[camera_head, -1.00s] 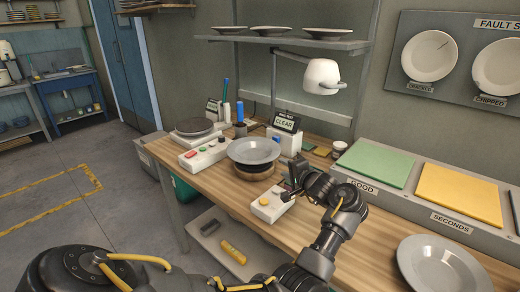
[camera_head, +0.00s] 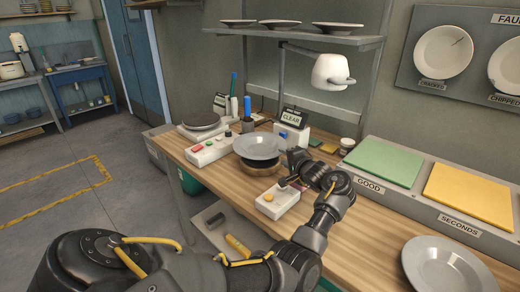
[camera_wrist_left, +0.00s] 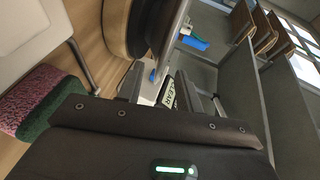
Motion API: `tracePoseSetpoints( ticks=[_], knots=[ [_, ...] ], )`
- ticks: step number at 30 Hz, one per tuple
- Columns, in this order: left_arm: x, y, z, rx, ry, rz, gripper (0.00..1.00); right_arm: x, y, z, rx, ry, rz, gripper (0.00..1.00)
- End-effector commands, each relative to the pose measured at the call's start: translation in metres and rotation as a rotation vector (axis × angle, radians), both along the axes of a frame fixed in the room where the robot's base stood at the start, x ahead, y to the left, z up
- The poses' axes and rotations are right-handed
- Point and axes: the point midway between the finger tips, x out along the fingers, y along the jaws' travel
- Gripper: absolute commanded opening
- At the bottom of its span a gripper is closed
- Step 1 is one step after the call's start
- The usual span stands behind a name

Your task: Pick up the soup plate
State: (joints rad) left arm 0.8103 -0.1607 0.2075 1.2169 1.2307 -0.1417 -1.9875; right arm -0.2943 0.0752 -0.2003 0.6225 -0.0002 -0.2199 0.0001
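A grey soup plate (camera_head: 258,145) sits on a round wooden stand (camera_head: 270,177) on the bench. A larger grey plate (camera_head: 447,264) lies at the bench's front right; I cannot tell for certain which one the task means. My left gripper (camera_head: 290,168) is just right of the plate on the stand, close to its rim. Its fingers are apart in the left wrist view (camera_wrist_left: 172,92), with the plate's rim (camera_wrist_left: 170,40) seen nearly edge-on near them. Whether they touch it is unclear. My right gripper is not in view.
A white box with a yellow button (camera_head: 278,200) stands under my left gripper. A red-and-green button box (camera_head: 210,148) is left. Green (camera_head: 384,162) and yellow (camera_head: 470,195) pads lie right.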

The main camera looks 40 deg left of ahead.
Motion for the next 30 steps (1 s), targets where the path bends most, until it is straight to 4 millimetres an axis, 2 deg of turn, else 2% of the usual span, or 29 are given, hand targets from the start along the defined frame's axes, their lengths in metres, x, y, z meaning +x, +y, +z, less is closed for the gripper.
tracePoseSetpoints(
  ticks=[6, 16, 17, 25, 30],
  knots=[
    [0.013, 0.029, -0.006, 0.001, 0.002, 0.001, 0.36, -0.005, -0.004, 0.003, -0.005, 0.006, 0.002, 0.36],
    [0.016, 0.036, -0.008, -0.001, -0.001, -0.001, 0.36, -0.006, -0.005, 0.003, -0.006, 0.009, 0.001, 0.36],
    [0.016, 0.036, -0.008, -0.001, -0.001, -0.001, 0.34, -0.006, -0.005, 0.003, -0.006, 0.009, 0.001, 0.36],
    [0.016, 0.036, -0.008, -0.001, -0.001, -0.001, 0.0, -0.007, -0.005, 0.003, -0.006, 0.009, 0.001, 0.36],
    [0.016, 0.036, -0.008, -0.001, -0.001, -0.001, 0.0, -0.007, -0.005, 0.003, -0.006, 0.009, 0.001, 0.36]
  ],
)
